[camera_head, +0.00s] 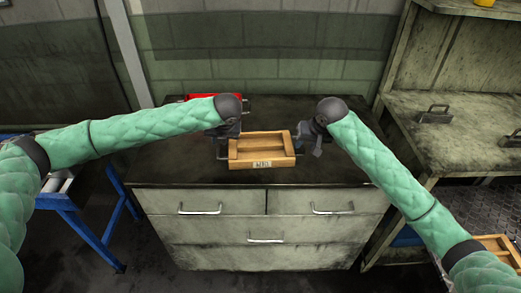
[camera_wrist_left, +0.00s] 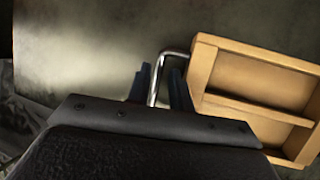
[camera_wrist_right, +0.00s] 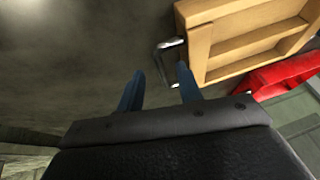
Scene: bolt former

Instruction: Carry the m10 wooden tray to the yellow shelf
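The wooden tray (camera_head: 261,162) sits on the dark top of the drawer cabinet, its small front label too small to read surely. It has a metal handle at each end. My left gripper (camera_head: 221,141) is at the tray's left end. In the left wrist view its fingers (camera_wrist_left: 162,85) stand apart, with the handle (camera_wrist_left: 158,75) between them. My right gripper (camera_head: 309,140) is at the tray's right end. In the right wrist view its fingers (camera_wrist_right: 158,88) are apart, and the other handle (camera_wrist_right: 166,62) lies by the right finger's tip. No shelf is clearly yellow here.
A red container (camera_head: 201,97) is behind the tray, partly hidden by my left arm. A worn workbench (camera_head: 455,140) with dark handled items stands at the right. Another wooden tray (camera_head: 497,243) is low at the right. A blue-framed table (camera_head: 80,212) stands left.

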